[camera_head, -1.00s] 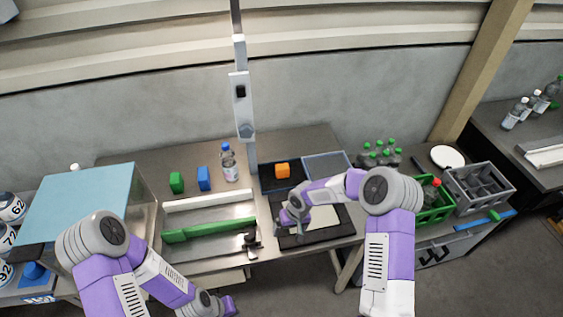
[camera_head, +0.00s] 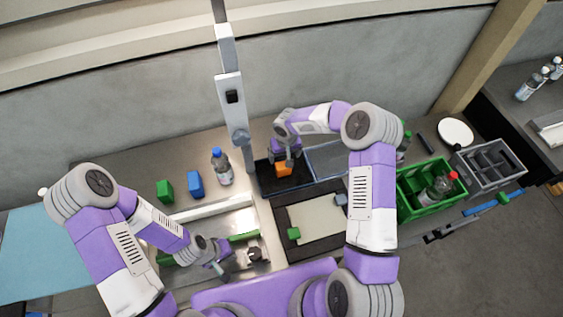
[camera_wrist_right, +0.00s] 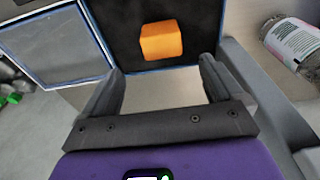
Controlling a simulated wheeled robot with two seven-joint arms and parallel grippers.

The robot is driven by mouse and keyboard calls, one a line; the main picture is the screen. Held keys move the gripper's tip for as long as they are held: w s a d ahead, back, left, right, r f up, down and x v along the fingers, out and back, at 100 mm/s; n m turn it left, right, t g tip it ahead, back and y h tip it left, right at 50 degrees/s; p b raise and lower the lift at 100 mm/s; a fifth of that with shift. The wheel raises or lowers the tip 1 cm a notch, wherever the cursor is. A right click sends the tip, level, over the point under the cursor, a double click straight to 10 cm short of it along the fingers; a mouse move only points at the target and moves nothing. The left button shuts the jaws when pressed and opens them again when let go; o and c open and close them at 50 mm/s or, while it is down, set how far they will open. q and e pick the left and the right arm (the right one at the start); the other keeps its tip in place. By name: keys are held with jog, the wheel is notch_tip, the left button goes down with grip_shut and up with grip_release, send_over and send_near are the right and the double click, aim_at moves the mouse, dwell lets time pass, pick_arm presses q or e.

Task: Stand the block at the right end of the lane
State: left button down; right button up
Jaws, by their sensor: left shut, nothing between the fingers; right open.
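An orange block (camera_head: 284,170) stands in the black tray (camera_head: 265,186); in the right wrist view the orange block (camera_wrist_right: 161,41) lies ahead of the fingers. My right gripper (camera_head: 288,160) is over it, open, with nothing between its fingers (camera_wrist_right: 160,88). A green block (camera_head: 165,191) and a blue block (camera_head: 196,184) stand on the table at the left. The metal lane (camera_head: 225,221) lies between a white rail (camera_head: 212,207) and a green rail (camera_head: 243,237), partly hidden by my left arm. My left gripper (camera_head: 223,270) is shut and empty at the lane's front.
A labelled bottle (camera_head: 222,167) stands beside the grey post (camera_head: 233,110). A blue-edged tray (camera_head: 325,160), green crate (camera_head: 405,208) and grey crate (camera_head: 507,175) are to the right.

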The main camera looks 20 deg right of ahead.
aim_at(283, 165)
notch_tip(283, 165, down, 5)
jog(key=shift+w+a+f+p, duration=0.15)
jog(key=shift+p, duration=0.6)
jog(key=shift+w+f, duration=0.15)
jog(key=shift+f, duration=0.3)
